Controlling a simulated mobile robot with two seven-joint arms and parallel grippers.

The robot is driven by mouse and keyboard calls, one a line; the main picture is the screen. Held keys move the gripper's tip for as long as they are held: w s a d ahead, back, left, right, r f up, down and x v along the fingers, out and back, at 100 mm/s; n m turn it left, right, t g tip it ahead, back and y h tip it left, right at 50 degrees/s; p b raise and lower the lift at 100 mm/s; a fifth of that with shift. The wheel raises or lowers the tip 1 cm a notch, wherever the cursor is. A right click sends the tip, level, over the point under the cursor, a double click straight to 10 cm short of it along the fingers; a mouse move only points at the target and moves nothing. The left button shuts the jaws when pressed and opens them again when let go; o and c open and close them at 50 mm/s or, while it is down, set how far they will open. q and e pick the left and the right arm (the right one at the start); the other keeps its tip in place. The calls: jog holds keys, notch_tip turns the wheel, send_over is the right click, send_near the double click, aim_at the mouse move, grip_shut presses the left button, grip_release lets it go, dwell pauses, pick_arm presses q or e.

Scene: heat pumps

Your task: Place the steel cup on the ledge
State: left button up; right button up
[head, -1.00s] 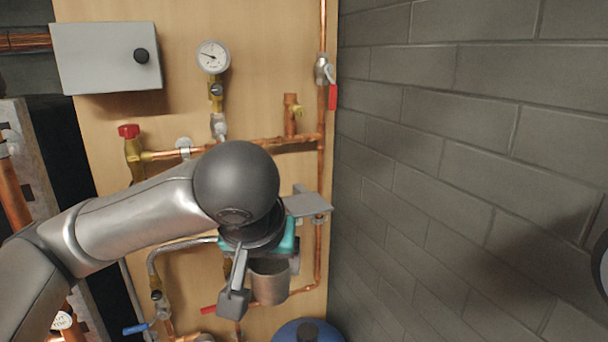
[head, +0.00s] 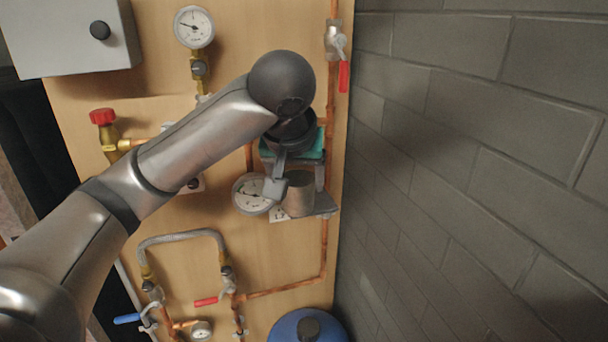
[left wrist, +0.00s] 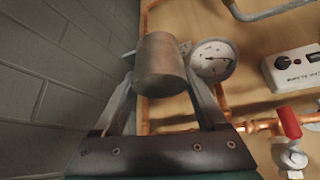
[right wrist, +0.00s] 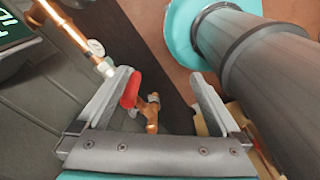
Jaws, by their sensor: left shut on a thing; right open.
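The steel cup (head: 299,196) is a plain grey cylinder, upright between the fingers of my left gripper (head: 297,182). The left gripper is shut on it; the cup also shows between the fingertips in the left wrist view (left wrist: 160,68). The ledge (head: 322,207) is a small grey plate on the wooden board near its right edge. In the head view the cup overlaps the ledge and hides much of it; I cannot tell whether they touch. My right gripper (right wrist: 165,88) shows only in the right wrist view, open, with nothing held.
A round gauge (head: 252,193) is just left of the cup. Copper pipes (head: 323,250) run down the board, with a red-handled valve (head: 343,76) above. A grey block wall (head: 470,150) stands close on the right. A blue vessel (head: 308,328) is below.

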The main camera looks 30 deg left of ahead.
pick_arm(q)
jog(key=w, duration=0.1)
jog(key=w+a, duration=0.2)
jog(key=w, duration=0.1)
jog(key=shift+w+f+b, duration=0.1)
jog(key=shift+b, duration=0.25)
jog(key=w, duration=0.1)
jog(key=w+a+p, duration=0.1)
jog(key=w+a, duration=0.1)
jog(key=shift+w+r, duration=0.2)
jog(key=shift+w, duration=0.2)
jog(key=shift+w+a+p, duration=0.3)
jog(key=shift+w+p, duration=0.05)
jog(key=shift+w, duration=0.2)
jog(key=shift+f, duration=0.25)
notch_tip(320, 180, down, 3)
jog(key=shift+r+p, duration=0.1)
jog(key=shift+p, duration=0.35)
jog(key=shift+f, duration=0.2)
jog(key=shift+f, duration=0.1)
